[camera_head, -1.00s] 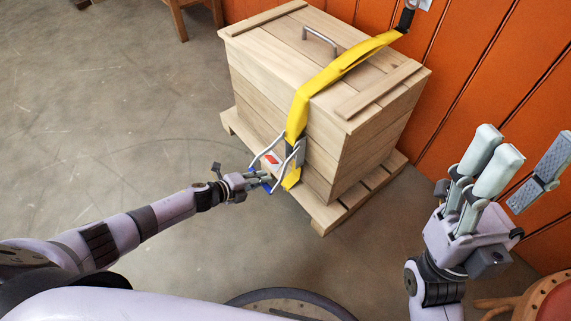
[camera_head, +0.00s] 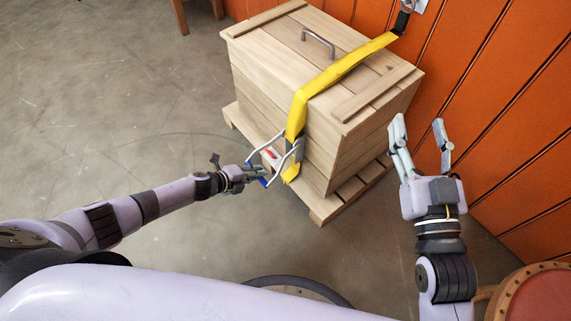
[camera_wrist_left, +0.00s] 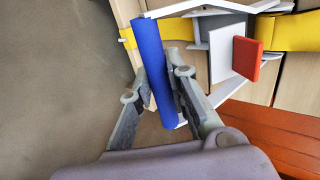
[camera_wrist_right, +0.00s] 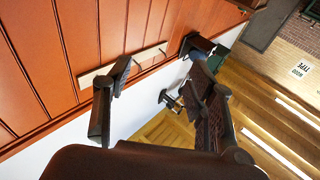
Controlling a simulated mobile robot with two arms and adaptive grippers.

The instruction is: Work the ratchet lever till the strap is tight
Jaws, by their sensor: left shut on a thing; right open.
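A yellow strap (camera_head: 345,68) runs over a wooden crate (camera_head: 258,62) from a wall ring and down its front face. The ratchet lever (camera_head: 285,146) sticks out from the crate's front, with pale side arms and a blue handle bar (camera_wrist_left: 150,62). My left gripper (camera_head: 256,177) is shut on this bar, one finger on each side of it in the left wrist view. A red block (camera_wrist_left: 247,58) sits on the ratchet's grey frame. My right gripper (camera_head: 419,124) is open and empty, to the right of the crate. I cannot tell how taut the strap is.
The crate stands on a slatted pallet (camera_head: 350,192). An orange plank wall (camera_head: 490,110) rises close behind and to the right. A round brown seat (camera_head: 540,295) is at the bottom right. The floor (camera_head: 110,90) left of the crate is clear.

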